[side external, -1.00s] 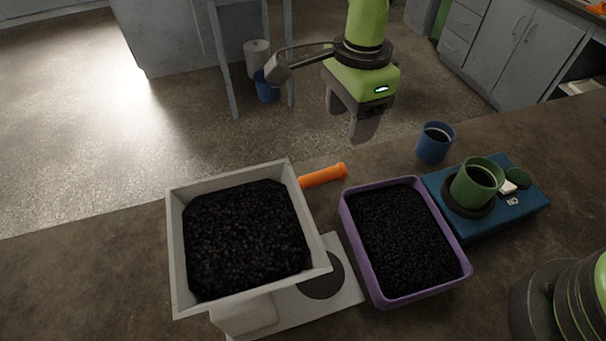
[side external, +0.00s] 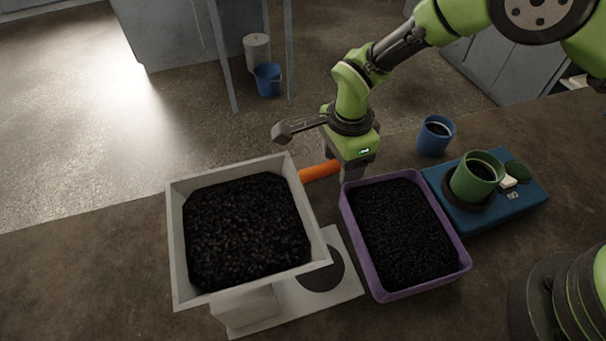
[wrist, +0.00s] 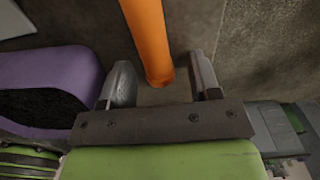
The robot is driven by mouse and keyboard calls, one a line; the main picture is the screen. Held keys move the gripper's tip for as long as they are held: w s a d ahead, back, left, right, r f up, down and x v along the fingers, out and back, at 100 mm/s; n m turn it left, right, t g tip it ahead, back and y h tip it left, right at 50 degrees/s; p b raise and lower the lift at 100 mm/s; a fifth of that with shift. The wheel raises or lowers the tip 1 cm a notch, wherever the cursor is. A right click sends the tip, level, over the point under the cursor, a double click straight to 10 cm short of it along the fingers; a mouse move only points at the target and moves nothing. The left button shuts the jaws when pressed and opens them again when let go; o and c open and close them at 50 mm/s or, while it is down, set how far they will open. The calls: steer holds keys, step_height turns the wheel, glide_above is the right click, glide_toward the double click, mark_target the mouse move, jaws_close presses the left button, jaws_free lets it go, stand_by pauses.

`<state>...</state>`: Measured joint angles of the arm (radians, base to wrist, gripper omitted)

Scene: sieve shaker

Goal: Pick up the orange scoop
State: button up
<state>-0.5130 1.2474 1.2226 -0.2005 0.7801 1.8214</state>
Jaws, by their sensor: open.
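The orange scoop shows only as its orange handle (side external: 319,171) in the side view, sticking out from behind the white square tray; any scoop head is hidden there. My gripper (side external: 347,175) is low at the handle's right end, with its fingers partly hidden behind the purple tray's rim. In the wrist view the handle (wrist: 148,40) comes down from the top, and its end lies between the two fingertips of my gripper (wrist: 160,80). The fingers stand open with a gap on each side of the handle.
The purple tray (side external: 357,236) of dark grains stands close to my gripper. The white tray (side external: 176,250) with dark grains sits above a white base (side external: 345,285). A blue cup (side external: 433,140) and a green cup (side external: 466,186) on a blue device (side external: 520,205) stand to the right.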

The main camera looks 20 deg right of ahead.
steer(key=c, duration=1)
step_height(320, 180, up, 10)
steer(key=shift+r, duration=0.1)
